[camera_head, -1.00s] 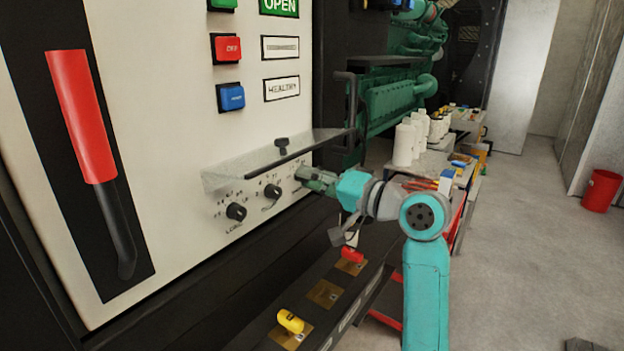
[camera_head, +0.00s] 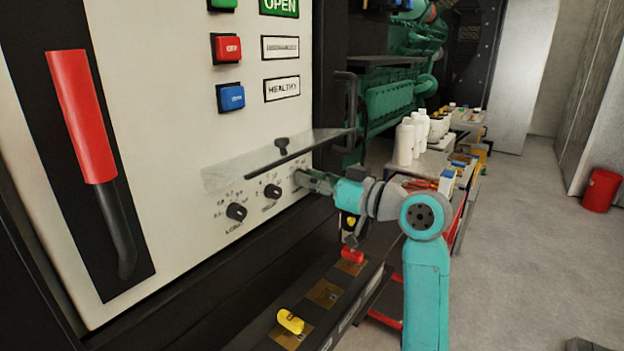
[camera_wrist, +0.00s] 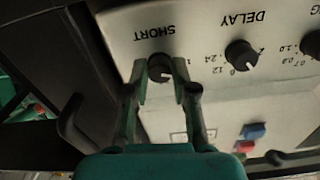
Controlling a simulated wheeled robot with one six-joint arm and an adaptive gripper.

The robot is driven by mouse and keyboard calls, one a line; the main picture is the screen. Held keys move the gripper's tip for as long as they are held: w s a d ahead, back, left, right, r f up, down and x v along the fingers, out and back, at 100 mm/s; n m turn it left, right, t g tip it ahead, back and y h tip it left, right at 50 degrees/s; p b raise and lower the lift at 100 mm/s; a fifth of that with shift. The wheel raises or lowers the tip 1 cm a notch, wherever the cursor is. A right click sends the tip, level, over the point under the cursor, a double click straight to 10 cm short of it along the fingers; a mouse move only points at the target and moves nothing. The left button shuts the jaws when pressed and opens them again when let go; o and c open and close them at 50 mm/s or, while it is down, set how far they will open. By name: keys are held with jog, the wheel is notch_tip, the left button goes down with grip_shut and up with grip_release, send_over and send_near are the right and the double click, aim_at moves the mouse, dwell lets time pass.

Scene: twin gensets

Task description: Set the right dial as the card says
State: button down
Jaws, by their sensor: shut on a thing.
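The right dial, a dark round knob (camera_wrist: 160,66) marked SHORT in the wrist view, sits at the right end of the dial row. My gripper (camera_wrist: 160,74) is shut on this dial, one finger on each side. In the head view my gripper (camera_head: 304,180) reaches the panel from the right and hides the dial. The dial's pointer and setting cannot be read. The middle dial (camera_head: 272,191), marked DELAY in the wrist view (camera_wrist: 240,53), and the left dial (camera_head: 236,212) are untouched. I cannot make out a card with a readable setting.
A clear tilted cover (camera_head: 265,158) juts out just above the dials. A black handle (camera_head: 350,110) stands right of the panel. White bottles (camera_head: 405,145) stand behind my arm.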

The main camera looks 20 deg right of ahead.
jog(key=shift+f+n, duration=0.1)
jog(key=shift+n, duration=0.8)
jog(key=c, duration=0.9)
grip_release()
jog(key=v, duration=1.2)
